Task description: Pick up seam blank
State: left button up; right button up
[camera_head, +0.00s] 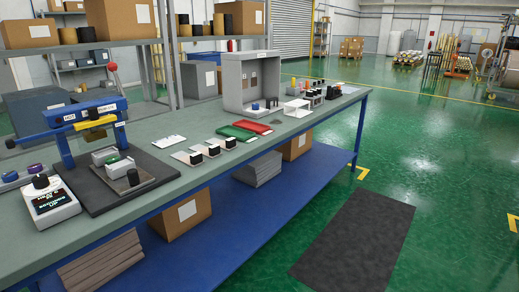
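Neither of my grippers is in view. No thing can be named as the seam blank with certainty. Several small white plates (182,158) with black blocks (196,158) lie in a row near the bench's front edge. A flat white card (168,142) lies behind them, left of a green tray (236,132) and a red tray (257,126). A blue press (88,113) with a red-knobbed lever stands at the left. Grey blocks (118,165) sit on its dark base plate (153,188).
The long workbench (235,165) holds a control box (50,200) at front left and a grey booth (234,85) at the back. A white stand (297,106) and small items are at the far right. A dark mat (355,235) lies on open green floor.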

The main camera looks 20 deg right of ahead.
aim_at(193, 160)
jog(key=z, duration=0.25)
jog(key=i, duration=1.45)
jog(key=u, duration=0.75)
